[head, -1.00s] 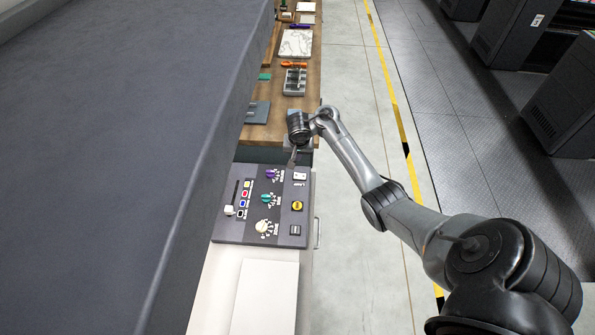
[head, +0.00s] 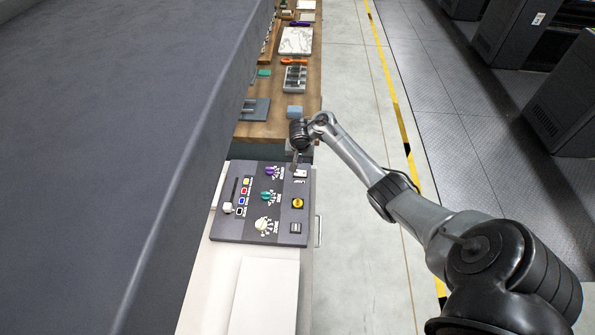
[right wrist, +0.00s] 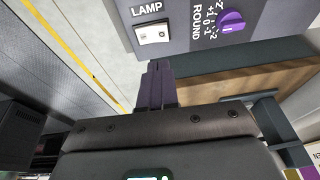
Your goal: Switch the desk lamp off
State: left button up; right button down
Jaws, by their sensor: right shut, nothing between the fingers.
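The lamp switch is a white rocker (right wrist: 152,32) under the word LAMP in the right wrist view. In the head view it is the small white switch (head: 300,173) at the far right corner of the dark control panel (head: 222,228). My right gripper (head: 294,166) is shut and empty at the panel's far edge, close to the switch. In the right wrist view its dark fingertips (right wrist: 157,66) lie together just short of the switch, with a visible gap in the picture. Which way the rocker is tipped is unclear. The lamp itself and my left gripper are not seen.
The panel also carries a yellow button (head: 298,203), a purple knob (right wrist: 232,20), a teal knob (head: 267,196) and a white knob (head: 262,224). A wooden bench (head: 257,130) with trays and tools lies beyond. A large dark surface (head: 110,130) fills the left.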

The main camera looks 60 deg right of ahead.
jog(key=b, duration=0.1)
send_over(298, 171)
jog(key=a, duration=0.1)
jog(key=f, duration=0.5)
jog(key=shift+s+f, duration=0.2)
jog(key=shift+s, duration=0.15)
jog(key=shift+w+f+b, duration=0.1)
jog(key=shift+f+b, duration=0.2)
jog(key=shift+f, duration=0.5)
